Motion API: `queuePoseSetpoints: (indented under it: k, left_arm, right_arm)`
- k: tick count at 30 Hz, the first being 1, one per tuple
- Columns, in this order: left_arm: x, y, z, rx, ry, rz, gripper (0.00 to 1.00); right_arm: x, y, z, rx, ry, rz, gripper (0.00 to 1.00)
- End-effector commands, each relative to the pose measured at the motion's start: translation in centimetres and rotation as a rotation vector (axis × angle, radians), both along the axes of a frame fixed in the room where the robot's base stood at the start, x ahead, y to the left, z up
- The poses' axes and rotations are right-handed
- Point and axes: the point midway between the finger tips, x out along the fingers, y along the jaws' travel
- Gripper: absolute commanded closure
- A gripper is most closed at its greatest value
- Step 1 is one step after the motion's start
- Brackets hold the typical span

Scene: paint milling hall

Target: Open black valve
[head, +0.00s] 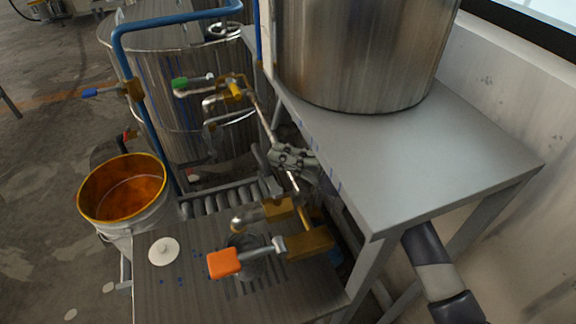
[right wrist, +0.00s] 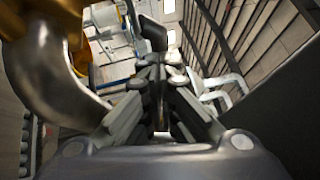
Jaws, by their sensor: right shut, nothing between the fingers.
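The black valve handle (head: 260,158) shows as a dark lever on the vertical brass and steel pipework beside the grey table. In the right wrist view a black handle (right wrist: 152,34) stands just beyond the fingertips. My right gripper (head: 280,157) reaches from under the table side to the pipe, close beside the black handle. Its fingers are together and empty in the right wrist view (right wrist: 163,75). I cannot tell whether they touch the handle. My left gripper is not in view.
A grey table (head: 440,165) bearing a steel tank (head: 365,50) stands over my right arm. An orange-handled valve (head: 224,263), a green handle (head: 180,83) and a blue handle (head: 90,92) are nearby. A bucket with orange inside (head: 150,222) stands left. A curved metal pipe (right wrist: 45,80) is close by the gripper.

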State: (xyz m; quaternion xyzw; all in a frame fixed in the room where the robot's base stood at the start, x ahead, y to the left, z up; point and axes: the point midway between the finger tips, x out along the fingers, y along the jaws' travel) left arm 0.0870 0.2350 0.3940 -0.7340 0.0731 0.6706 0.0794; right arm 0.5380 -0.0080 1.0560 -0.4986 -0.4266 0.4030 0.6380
Motion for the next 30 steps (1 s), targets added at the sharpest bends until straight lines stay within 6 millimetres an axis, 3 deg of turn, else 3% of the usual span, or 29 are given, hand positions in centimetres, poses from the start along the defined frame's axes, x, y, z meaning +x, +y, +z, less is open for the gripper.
queuePoseSetpoints:
  k: [1,10,30]
  left_arm:
    - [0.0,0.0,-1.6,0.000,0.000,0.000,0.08]
    - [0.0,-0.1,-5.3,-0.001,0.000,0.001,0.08]
    - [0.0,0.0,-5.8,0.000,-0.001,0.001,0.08]
  right_arm:
    - [0.1,0.4,-0.8,-0.002,-0.005,0.032,1.00]
    - [-0.1,1.9,-0.5,-0.002,-0.001,0.206,1.00]
    - [-0.2,2.4,-0.1,-0.003,-0.001,0.249,1.00]
